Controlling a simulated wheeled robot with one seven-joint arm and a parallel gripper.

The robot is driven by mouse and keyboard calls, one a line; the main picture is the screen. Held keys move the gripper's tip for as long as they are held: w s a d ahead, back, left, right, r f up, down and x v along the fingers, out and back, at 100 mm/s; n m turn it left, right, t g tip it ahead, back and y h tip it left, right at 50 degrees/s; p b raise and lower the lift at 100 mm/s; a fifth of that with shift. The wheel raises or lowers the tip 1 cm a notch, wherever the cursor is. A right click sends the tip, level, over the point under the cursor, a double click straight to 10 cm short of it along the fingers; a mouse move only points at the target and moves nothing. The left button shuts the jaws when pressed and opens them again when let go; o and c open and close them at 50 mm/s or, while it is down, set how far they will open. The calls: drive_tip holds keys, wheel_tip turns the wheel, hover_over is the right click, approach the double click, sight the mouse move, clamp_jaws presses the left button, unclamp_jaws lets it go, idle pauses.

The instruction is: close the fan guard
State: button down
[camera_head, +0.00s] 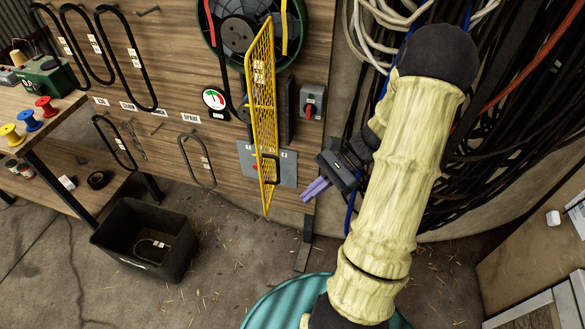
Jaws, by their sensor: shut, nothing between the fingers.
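The fan guard (262,110) is a yellow mesh panel with a dark handle (269,168) low on it. It stands swung out from the wooden wall, seen nearly edge-on. The round green-rimmed fan (237,35) on the wall behind it is partly uncovered, and its top is cut off by the frame. My gripper (308,193) has purple fingers, shut and empty. It is to the right of the guard, a little lower than the handle, and appears apart from it. My arm in its pale cover comes from the lower right.
A red-switch box (311,102) and a gauge (214,98) are on the wall. Black hoses and cables (480,130) hang at the right. A black bin (146,240) stands on the floor at left, near a workbench (50,160) with spools.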

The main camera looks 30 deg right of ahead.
drive_tip(key=d+r+m+t+y, duration=0.2)
drive_tip(key=d+m+t+y, duration=0.2)
drive_tip(key=d, duration=0.6)
drive_tip(key=m+t, duration=0.2)
drive_tip(key=t, duration=0.1)
drive_tip(key=shift+w+d+r+t+y, duration=0.3)
drive_tip(key=shift+d+r+t, duration=0.1)
drive_tip(key=shift+a, duration=0.1)
drive_tip(key=p+x, duration=0.3)
drive_tip(key=x, duration=1.1)
drive_tip(key=shift+p, duration=0.4)
drive_tip(key=shift+w+f, duration=0.1)
